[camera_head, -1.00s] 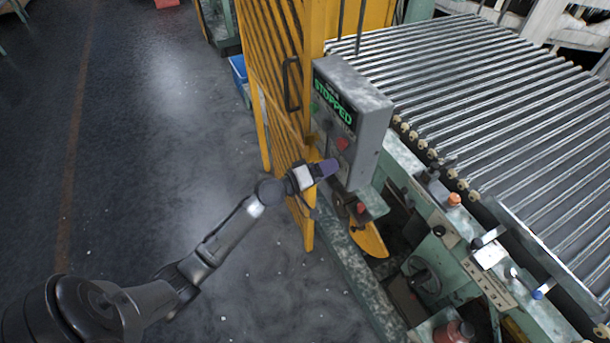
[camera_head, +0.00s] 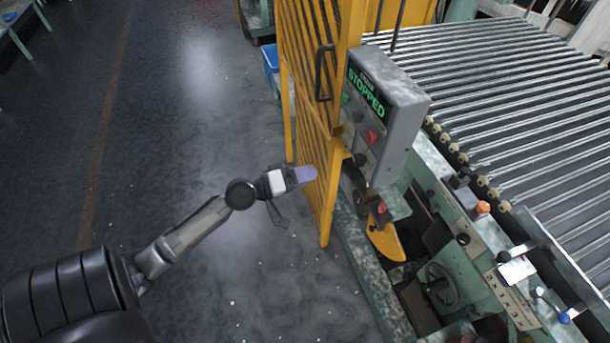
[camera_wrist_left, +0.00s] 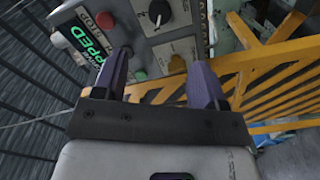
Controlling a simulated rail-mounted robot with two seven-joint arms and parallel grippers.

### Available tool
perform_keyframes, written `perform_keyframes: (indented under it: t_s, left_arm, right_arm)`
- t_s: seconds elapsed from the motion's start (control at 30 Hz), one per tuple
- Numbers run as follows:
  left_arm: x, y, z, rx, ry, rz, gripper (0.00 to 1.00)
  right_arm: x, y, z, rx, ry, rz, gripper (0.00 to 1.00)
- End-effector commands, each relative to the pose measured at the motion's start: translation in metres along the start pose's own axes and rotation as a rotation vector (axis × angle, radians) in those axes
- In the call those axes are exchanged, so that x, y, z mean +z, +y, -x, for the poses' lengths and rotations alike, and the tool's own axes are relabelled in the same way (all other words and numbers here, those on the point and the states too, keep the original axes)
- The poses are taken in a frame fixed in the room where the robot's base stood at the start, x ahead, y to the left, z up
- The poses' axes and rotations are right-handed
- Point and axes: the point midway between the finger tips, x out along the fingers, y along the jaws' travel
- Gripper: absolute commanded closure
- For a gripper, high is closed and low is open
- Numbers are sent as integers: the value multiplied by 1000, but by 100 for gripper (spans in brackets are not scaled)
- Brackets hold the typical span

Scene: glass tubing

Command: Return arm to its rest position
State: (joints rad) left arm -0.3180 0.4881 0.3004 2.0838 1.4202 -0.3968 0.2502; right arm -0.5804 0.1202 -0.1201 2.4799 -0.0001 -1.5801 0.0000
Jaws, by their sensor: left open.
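My left gripper (camera_head: 304,176) reaches in from the left in the head view, in front of the lower part of the yellow gate. In the left wrist view its two purple-grey fingers (camera_wrist_left: 160,85) stand apart with nothing between them. The grey control box (camera_head: 392,105) with a green "STOPPED" display is to the right of and above the gripper, apart from it in the head view. In the wrist view the box face (camera_wrist_left: 150,30) with its red button and knobs lies beyond the fingers. My right gripper is not seen.
The yellow slatted gate (camera_head: 318,120) stands close to the gripper. A roller conveyor (camera_head: 500,90) on a green machine frame with a handwheel (camera_head: 440,285) fills the right side. A blue bin (camera_head: 271,58) is behind the gate. Open dark floor (camera_head: 170,110) lies to the left.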

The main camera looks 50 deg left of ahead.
Motion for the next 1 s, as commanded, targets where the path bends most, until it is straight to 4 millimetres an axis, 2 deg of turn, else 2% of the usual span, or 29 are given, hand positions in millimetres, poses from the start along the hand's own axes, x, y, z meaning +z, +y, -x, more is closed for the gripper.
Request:
perform_keyframes:
  t_s: [0.63, 0.77, 0.83, 1.0]
  left_arm:
    - [0, 0, 0, 0, -3, -15, 35]
    - [17, -6, 1, -32, -105, -71, 35]
    - [31, -16, 4, -87, -203, -165, 35]
    - [70, -45, 25, -311, -514, -543, 35]
  right_arm:
    - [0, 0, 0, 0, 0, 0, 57]
    - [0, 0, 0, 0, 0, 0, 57]
    - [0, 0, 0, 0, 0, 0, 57]
    - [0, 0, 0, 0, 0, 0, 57]
